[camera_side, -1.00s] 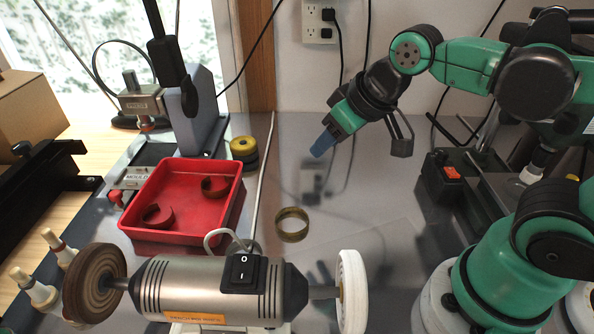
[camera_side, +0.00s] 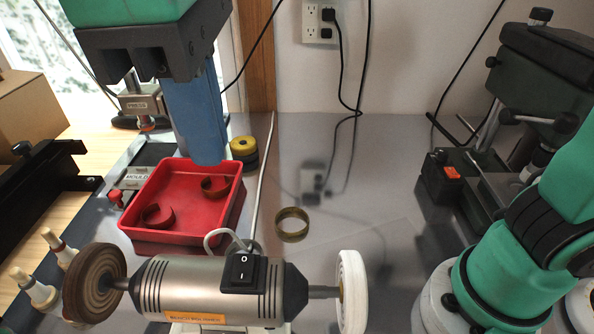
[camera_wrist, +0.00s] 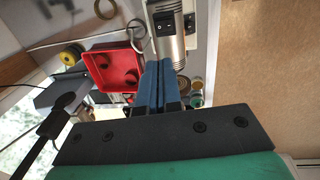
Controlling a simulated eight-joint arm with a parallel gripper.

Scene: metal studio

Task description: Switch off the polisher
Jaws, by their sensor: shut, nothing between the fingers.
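The polisher (camera_side: 178,285) has a silver motor body, a brown wheel (camera_side: 92,284) at its left end and a white wheel (camera_side: 351,292) at its right end. A black rocker switch (camera_side: 242,272) marked O and I sits on top; which side is pressed I cannot tell. In the wrist view the polisher (camera_wrist: 170,48) lies beyond my fingertips, with the switch (camera_wrist: 166,22) near the top edge. My gripper (camera_side: 209,160) has its blue fingers shut and empty. In the side view they point down, above and left of the switch, apart from it. The closed fingers also show in the wrist view (camera_wrist: 158,66).
A red tray (camera_side: 180,222) with two brown rings stands behind the polisher. A loose brass ring (camera_side: 292,224) lies on the metal table. A yellow and black spool (camera_side: 243,150) is behind the tray. A black machine with a red switch (camera_side: 452,172) stands at right.

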